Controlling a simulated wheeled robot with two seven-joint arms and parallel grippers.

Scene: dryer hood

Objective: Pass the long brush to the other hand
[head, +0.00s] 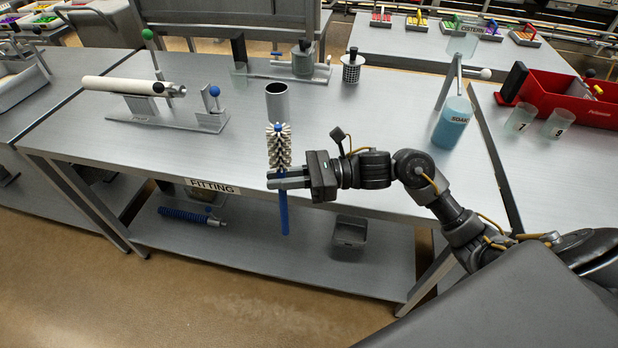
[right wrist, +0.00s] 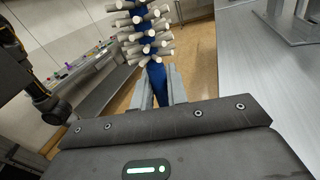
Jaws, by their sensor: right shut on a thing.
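The long brush (head: 279,148) has a blue handle and a head of pale bristles. It is upright, bristles up, in front of the table's front edge. My right gripper (head: 277,179) is shut on the blue handle just below the bristles. In the right wrist view the brush (right wrist: 148,35) rises from between the fingers of the gripper (right wrist: 160,88). The lower handle hangs free below the fingers. My left gripper is not in either view.
The grey table (head: 345,130) marked FITTING carries an upright metal cylinder (head: 277,103) behind the brush, a white tube on a stand (head: 125,86) and a blue SOAK container (head: 453,123). A lower shelf (head: 270,252) holds a blue spring-like rod (head: 190,216) and a metal bin (head: 350,232).

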